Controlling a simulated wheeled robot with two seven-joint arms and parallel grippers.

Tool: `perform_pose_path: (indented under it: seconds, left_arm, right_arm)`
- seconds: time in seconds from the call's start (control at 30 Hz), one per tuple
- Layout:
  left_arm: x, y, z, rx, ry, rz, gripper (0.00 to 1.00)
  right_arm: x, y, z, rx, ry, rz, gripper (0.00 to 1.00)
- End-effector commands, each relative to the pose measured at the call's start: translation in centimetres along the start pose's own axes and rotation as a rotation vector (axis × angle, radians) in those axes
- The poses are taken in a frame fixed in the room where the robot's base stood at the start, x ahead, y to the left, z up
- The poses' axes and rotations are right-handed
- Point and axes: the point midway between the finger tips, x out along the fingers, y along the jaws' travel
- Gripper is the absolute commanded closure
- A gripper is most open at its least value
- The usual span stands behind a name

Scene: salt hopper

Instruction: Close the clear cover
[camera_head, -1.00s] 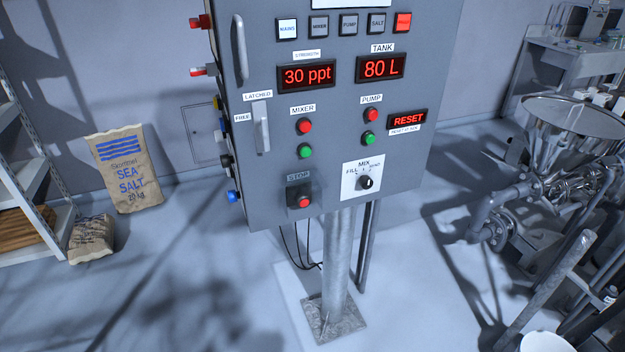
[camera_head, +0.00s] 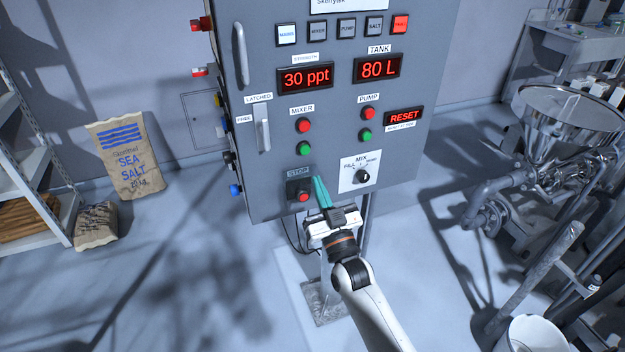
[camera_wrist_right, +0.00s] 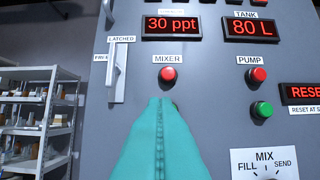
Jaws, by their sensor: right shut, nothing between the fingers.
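The red STOP button (camera_head: 303,197) sits in a dark box low on the grey control cabinet. A faint see-through patch over the STOP label (camera_head: 299,173) above it looks like the clear cover, raised; its edges are hard to make out. My right gripper (camera_head: 318,181), with teal fingers, is shut and empty just right of the STOP box; I cannot tell if it touches. My left gripper is not in view.
The green mixer button (camera_head: 304,149) and the MIX knob (camera_head: 363,176) are close to my right gripper. A latch handle (camera_head: 262,135) stands out at left. A steel hopper (camera_head: 567,118) with pipes is at right, salt sacks (camera_head: 127,157) at left.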

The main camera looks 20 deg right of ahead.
Motion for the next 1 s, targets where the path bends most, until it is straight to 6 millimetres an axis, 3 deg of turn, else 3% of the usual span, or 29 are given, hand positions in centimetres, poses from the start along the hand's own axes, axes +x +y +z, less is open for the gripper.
perform_pose_path:
  seconds: [0.1,0.2,0.3,0.5,1.0]
  left_arm:
    - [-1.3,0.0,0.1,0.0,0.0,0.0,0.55]
    - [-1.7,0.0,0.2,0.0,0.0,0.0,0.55]
    - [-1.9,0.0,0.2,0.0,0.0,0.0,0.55]
    - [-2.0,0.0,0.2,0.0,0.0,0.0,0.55]
    - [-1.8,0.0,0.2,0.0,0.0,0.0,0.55]
  right_arm:
    - [3.0,0.0,0.4,0.0,-0.001,0.0,1.0]
    - [4.3,0.0,-0.2,0.0,0.004,0.0,1.0]
    - [3.4,0.0,-2.0,0.0,0.007,0.0,1.0]
    - [2.8,0.0,-3.5,0.0,0.002,0.001,1.0]
    - [2.6,0.0,-4.0,0.0,-0.001,0.001,1.0]
